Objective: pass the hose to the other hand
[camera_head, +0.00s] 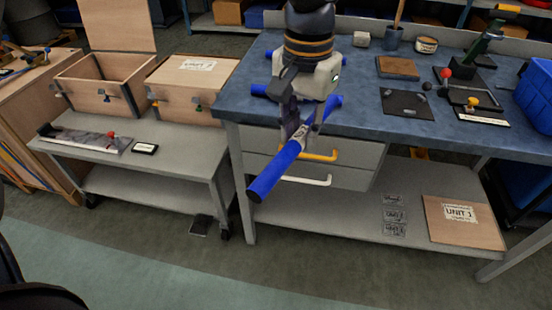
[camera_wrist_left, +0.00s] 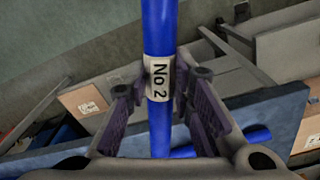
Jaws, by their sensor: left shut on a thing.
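The blue hose (camera_head: 276,168) has a pale band marked "No 2" (camera_wrist_left: 160,80). It slants in front of the workbench drawers in the head view. It runs upright through the middle of the left wrist view. My left gripper (camera_head: 299,131) is shut on the hose near its label, with a finger on each side of it in the left wrist view (camera_wrist_left: 160,100). The hose's lower left end hangs free. My right gripper is in neither view.
Another blue hose piece (camera_head: 259,90) lies on the blue-topped workbench (camera_head: 350,75), partly hidden behind my gripper. A black plate (camera_head: 405,103) and a blue crate (camera_head: 538,95) are on the bench. A grey trolley (camera_head: 180,145) with wooden boxes stands left.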

